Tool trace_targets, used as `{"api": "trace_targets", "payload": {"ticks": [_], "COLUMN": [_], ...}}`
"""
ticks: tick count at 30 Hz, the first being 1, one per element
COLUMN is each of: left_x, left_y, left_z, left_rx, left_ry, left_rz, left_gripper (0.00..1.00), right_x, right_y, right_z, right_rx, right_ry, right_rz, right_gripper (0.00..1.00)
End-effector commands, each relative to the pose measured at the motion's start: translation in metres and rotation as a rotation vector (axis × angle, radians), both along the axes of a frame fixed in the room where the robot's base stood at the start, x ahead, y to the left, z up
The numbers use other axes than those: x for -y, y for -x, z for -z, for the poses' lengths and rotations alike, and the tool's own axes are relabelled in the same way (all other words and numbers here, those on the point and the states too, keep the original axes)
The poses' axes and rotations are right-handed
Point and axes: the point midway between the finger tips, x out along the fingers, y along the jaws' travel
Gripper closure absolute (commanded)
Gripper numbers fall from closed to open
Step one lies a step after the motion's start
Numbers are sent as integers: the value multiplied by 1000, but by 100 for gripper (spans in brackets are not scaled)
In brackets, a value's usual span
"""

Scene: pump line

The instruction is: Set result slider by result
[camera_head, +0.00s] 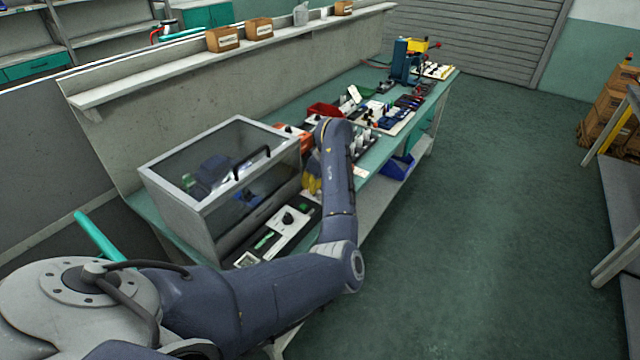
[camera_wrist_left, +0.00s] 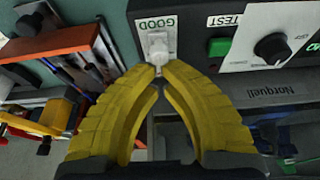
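The result slider (camera_wrist_left: 158,46) is a small white handle on a dark panel, just by an upside-down GOOD label (camera_wrist_left: 155,22) in the left wrist view. My left gripper (camera_wrist_left: 159,76) has yellow fingers whose tips come together at the handle's lower end, and a narrow white part shows between them. In the head view the left gripper (camera_head: 312,182) is at the far end of the front panel (camera_head: 300,222), mostly behind my forearm, which hides the slider there. My right gripper is in neither view.
A test box (camera_head: 222,188) with a clear lid and black handle stands behind the panel. A green button (camera_wrist_left: 219,47) and black knob (camera_wrist_left: 271,48) sit beside the slider. Floor in front of the bench is clear.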

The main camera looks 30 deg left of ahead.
Motion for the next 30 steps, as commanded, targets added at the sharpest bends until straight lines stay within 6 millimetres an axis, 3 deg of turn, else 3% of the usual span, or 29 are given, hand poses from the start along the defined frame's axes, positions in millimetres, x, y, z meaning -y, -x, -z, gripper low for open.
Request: {"api": "trace_targets", "payload": {"ticks": [14,30], "left_x": [0,35], "left_y": [2,-4], "left_z": [-3,-73], "left_rx": [0,2], "left_ry": [0,2], "left_rz": [-4,10], "left_gripper": [100,100], "right_x": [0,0], "right_y": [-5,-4], "right_z": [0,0], "right_rx": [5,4], "right_ry": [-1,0], "right_rz": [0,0], "right_gripper": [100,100]}}
